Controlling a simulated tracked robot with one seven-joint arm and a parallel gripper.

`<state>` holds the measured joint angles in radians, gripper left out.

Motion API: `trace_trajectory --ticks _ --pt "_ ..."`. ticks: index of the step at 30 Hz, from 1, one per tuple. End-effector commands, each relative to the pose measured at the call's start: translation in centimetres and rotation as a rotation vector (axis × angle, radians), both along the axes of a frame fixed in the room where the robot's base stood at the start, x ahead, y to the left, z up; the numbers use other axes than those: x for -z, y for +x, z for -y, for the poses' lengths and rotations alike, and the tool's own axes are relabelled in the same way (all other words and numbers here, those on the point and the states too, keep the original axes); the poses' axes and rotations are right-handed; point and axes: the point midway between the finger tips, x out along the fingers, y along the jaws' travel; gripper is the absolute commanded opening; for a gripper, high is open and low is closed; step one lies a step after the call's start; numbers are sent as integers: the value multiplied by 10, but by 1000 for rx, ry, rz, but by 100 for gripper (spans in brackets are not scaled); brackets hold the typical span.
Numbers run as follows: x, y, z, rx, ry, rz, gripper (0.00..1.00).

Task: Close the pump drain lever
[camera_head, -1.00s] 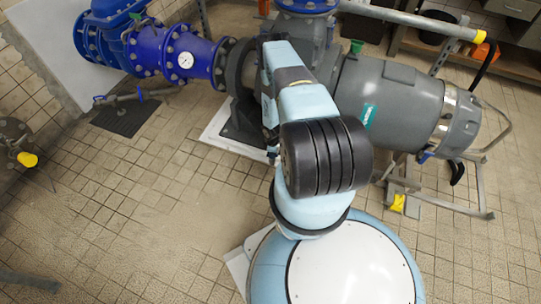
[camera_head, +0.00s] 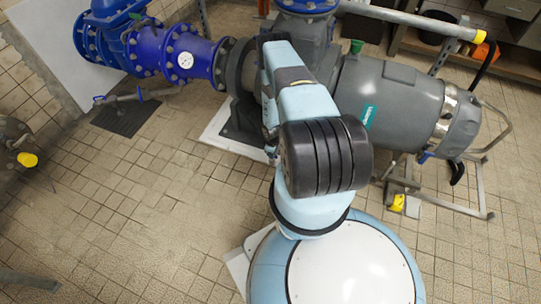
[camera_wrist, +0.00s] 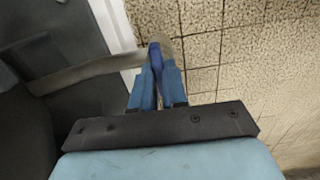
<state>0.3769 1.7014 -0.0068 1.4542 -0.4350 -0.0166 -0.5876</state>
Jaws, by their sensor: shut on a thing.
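In the wrist view, my gripper (camera_wrist: 158,74) has its two blue fingers closed together on a small dark blue lever (camera_wrist: 155,56). The lever is at the end of a grey pipe (camera_wrist: 90,73) that comes in from the left. Most of the lever is hidden between the fingers. In the head view, my arm hides the gripper and this lever. The grey pump (camera_head: 400,100) stands behind and to the right of my arm.
A blue pipe with a gauge (camera_head: 186,60) joins the pump on the left. A thin pipe with a blue handle (camera_head: 140,94) runs below it. A grey frame (camera_head: 440,203) stands at the right. Tiled floor (camera_head: 130,210) is clear at the left front.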

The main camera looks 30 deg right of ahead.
Motion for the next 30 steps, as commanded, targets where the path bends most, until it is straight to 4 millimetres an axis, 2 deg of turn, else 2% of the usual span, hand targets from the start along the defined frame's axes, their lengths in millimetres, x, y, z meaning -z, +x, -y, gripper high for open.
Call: trace_trajectory --ticks 3,4,12,22,26,30 --pt "1 -4 3 3 -3 -8 0" --pt "1 -4 3 3 -3 -8 15" --pt "0 -2 1 1 -2 -4 38" --pt "-5 -1 0 -1 0 -2 38" --pt "-19 0 0 -1 -1 -1 38" --pt "-41 0 1 -2 -1 0 38"
